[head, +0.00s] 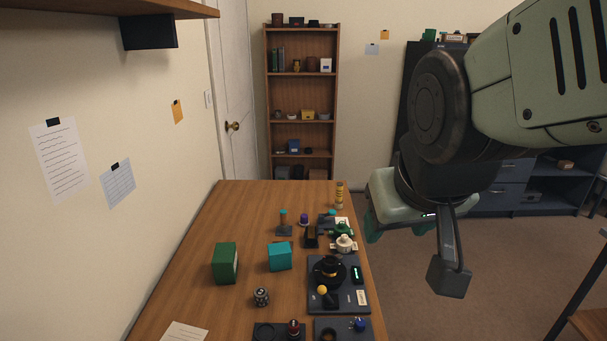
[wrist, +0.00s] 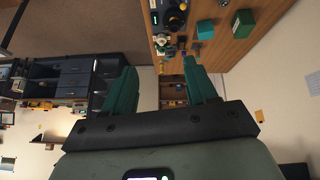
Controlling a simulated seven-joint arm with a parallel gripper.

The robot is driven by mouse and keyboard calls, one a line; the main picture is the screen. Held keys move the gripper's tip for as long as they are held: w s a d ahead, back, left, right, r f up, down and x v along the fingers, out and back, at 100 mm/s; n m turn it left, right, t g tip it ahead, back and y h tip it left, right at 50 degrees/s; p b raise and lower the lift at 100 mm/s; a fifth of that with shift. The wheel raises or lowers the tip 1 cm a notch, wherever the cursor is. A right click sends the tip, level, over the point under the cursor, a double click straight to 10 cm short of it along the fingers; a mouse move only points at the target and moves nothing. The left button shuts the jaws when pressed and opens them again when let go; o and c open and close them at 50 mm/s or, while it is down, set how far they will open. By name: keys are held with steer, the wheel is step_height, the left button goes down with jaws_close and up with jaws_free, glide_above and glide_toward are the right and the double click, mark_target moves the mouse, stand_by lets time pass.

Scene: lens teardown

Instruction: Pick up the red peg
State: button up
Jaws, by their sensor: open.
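A small red-topped piece (head: 294,326), the only red thing I can make out that could be the red peg, stands upright on a dark tray (head: 265,331) at the near edge of the head view. Its lower part looks dark and is too small to read clearly. My gripper (head: 393,231) hangs off the table's right side, higher than and well apart from the red piece. In the wrist view its two teal fingers (wrist: 159,66) are spread, with nothing between them. I cannot make out the red piece in the wrist view.
The wooden table (head: 225,205) holds a green box (head: 225,263), a teal box (head: 280,256) and a dark tray (head: 352,306) with a black hat-like part (head: 328,272). A blue-topped piece (head: 358,324) stands near the front right. The table's left side is mostly clear.

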steer(key=w+f+n+t, duration=0.1)
steer(key=w+f+n, duration=0.1)
steer(key=w+f, duration=0.7)
steer(key=n+t+y, duration=0.2)
steer(key=n+y, duration=0.2)
steer(key=y, duration=0.1)
glide_above(296, 326)
steer(key=w+d, duration=0.1)
steer(key=d, duration=0.5)
step_height(296, 326, down, 20)
steer(key=s+a+f+y, duration=0.1)
steer(key=s+f, duration=0.1)
steer(key=s+a+f, duration=0.1)
steer(key=s+f, duration=0.1)
steer(key=f, duration=0.1)
steer(key=s+f+t+y, duration=0.1)
steer(key=f, duration=0.1)
steer(key=shift+s+a+f+m+y, duration=0.3)
steer(key=shift+s+a, duration=0.1)
steer(key=x, duration=0.7)
steer(key=shift+w, duration=0.2)
steer(key=c, duration=1)
steer(key=shift+c, duration=0.3)
steer(key=shift+r, duration=0.1)
